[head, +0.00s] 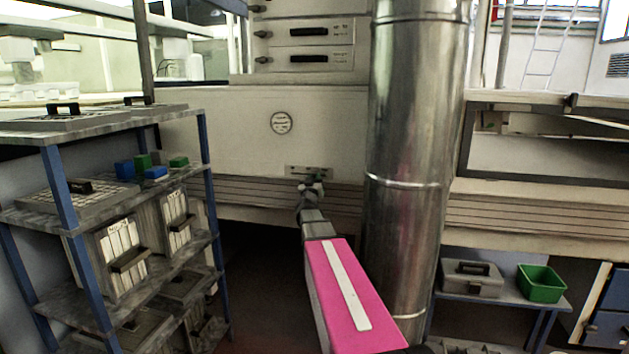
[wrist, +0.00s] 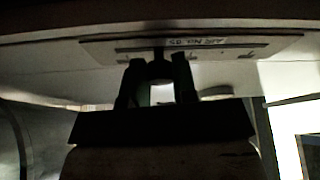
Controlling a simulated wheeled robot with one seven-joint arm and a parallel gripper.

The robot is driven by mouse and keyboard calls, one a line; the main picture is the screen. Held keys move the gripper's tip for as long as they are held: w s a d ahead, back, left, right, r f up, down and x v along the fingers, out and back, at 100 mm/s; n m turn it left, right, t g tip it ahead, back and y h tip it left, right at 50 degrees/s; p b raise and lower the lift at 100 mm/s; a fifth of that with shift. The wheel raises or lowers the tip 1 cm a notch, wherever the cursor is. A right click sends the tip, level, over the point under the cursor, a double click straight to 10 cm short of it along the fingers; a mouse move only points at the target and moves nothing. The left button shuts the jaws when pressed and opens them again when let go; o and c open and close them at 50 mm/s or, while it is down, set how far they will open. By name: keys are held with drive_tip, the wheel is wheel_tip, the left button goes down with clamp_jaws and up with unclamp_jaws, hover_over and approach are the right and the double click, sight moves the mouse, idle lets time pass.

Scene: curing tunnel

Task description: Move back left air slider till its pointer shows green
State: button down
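The air slider plate (head: 309,171) is a small grey strip low on the pale panel, left of the big metal duct. My gripper (head: 311,187) is at its lower edge in the head view and covers part of it. In the wrist view the slider plate (wrist: 225,45) shows from below, with an upside-down label that seems to read "AIR NO. 05" and a thin slot. My gripper's two dark fingers (wrist: 159,68) stand apart around the slider's handle (wrist: 158,54). I cannot tell whether they press on it. Pointer and any green mark are too small or dark to make out.
The metal duct (head: 408,150) stands close on the right of my arm. A blue-framed shelf rack (head: 205,150) with trays and coloured blocks stands at left. A round gauge (head: 281,123) is above the plate. A grey toolbox (head: 472,280) and green bin (head: 541,284) are at lower right.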

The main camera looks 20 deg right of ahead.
drive_tip(key=shift+w+a, duration=0.5)
drive_tip(key=shift+a, duration=0.25)
drive_tip(key=shift+w+a, duration=0.5)
drive_tip(key=shift+a, duration=0.2)
drive_tip(key=c, duration=0.9)
unclamp_jaws()
drive_tip(key=shift+s, duration=0.1)
approach(308, 172)
drive_tip(key=v, duration=0.4)
drive_tip(key=shift+s+f, duration=0.15)
drive_tip(key=shift+s, duration=0.15)
drive_tip(key=shift+a, duration=0.1)
